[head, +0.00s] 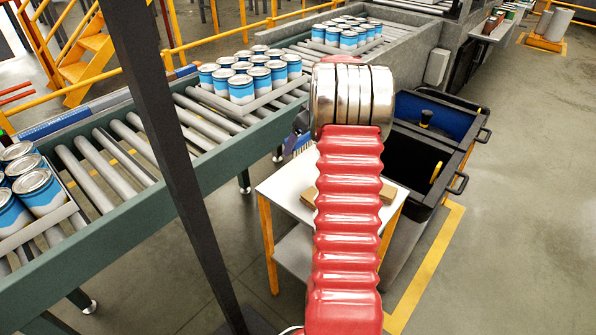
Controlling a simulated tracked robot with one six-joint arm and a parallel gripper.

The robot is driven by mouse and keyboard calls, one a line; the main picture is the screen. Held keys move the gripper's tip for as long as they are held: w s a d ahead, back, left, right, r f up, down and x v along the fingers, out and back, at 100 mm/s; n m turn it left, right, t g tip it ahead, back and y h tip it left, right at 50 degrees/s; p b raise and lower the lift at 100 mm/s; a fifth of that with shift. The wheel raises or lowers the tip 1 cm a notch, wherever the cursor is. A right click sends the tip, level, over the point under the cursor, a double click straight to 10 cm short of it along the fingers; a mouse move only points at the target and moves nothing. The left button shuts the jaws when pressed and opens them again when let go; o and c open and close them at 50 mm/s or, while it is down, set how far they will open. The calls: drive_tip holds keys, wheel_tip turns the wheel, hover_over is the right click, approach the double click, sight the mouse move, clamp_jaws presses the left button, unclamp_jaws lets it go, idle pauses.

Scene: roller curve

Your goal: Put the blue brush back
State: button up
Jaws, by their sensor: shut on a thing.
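Only a small grey part of my gripper (301,122) shows, at the left edge of my red arm and its metal rings; the fingertips are hidden behind them. A small blue piece of the brush (297,141) shows just below it, with pale bristles beneath. My gripper is shut on it, above or near the far left edge of the white table (281,184). Whether the brush touches the table cannot be told.
A roller conveyor (140,185) with trays of blue-and-white cans (250,78) runs along the left. A brown piece (388,194) lies on the table. A cart with a blue bin (405,112) and a black bin (410,160) stands behind right. Right floor is clear.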

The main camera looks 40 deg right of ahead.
sight(303, 151)
drive_tip(key=shift+f, duration=3.05)
drive_tip(key=shift+f, duration=0.1)
drive_tip(key=shift+f, duration=1.8)
drive_tip(key=o, duration=1.1)
drive_tip(key=shift+f, duration=0.1)
drive_tip(key=v, duration=1.2)
